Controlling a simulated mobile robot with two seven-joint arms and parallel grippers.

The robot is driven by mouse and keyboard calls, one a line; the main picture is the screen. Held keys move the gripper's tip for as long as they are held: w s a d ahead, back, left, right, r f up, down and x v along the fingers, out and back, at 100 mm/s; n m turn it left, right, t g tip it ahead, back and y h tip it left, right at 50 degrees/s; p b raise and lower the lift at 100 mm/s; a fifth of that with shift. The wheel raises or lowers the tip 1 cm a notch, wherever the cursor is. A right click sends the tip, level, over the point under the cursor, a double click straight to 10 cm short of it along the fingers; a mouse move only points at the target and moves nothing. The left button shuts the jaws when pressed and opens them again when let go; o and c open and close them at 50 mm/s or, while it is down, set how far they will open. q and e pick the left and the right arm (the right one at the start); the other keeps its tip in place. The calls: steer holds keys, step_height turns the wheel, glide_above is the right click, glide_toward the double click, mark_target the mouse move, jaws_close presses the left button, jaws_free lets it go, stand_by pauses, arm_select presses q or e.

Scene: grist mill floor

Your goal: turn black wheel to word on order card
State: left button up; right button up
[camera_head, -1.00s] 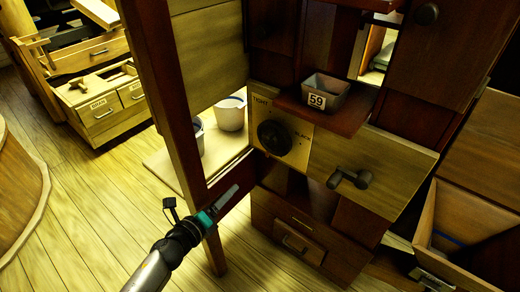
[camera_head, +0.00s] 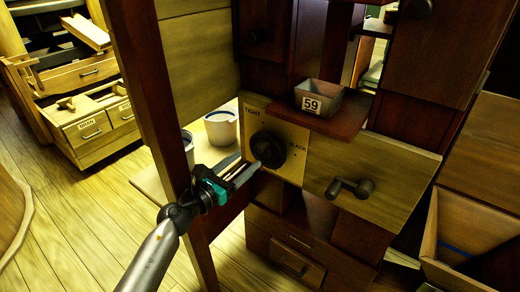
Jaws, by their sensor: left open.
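The black wheel (camera_head: 268,149) is a round knob on a pale plate (camera_head: 290,170) on the front of the dark wooden mill cabinet. An order card is not recognisable in view. My right gripper is not in view.
A small grey bin marked 59 (camera_head: 319,98) stands on a dark shelf above the wheel. A crank handle (camera_head: 350,188) sticks out to the right. A dark wooden post (camera_head: 150,95) stands left of the wheel. White buckets (camera_head: 221,127) are behind it.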

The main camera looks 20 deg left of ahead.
mark_target(258, 150)
arm_select(q)
steer(key=b+x, duration=0.1)
steer(key=x, duration=0.5)
steer(key=shift+w, duration=0.1)
steer(key=shift+w+d+b, duration=0.3)
steer(key=shift+w, duration=0.35)
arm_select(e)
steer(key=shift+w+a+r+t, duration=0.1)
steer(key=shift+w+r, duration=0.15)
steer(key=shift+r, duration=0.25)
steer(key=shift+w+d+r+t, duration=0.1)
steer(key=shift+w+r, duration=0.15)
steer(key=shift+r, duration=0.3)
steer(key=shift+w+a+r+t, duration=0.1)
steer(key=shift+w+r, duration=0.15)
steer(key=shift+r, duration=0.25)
arm_select(q)
jaws_close()
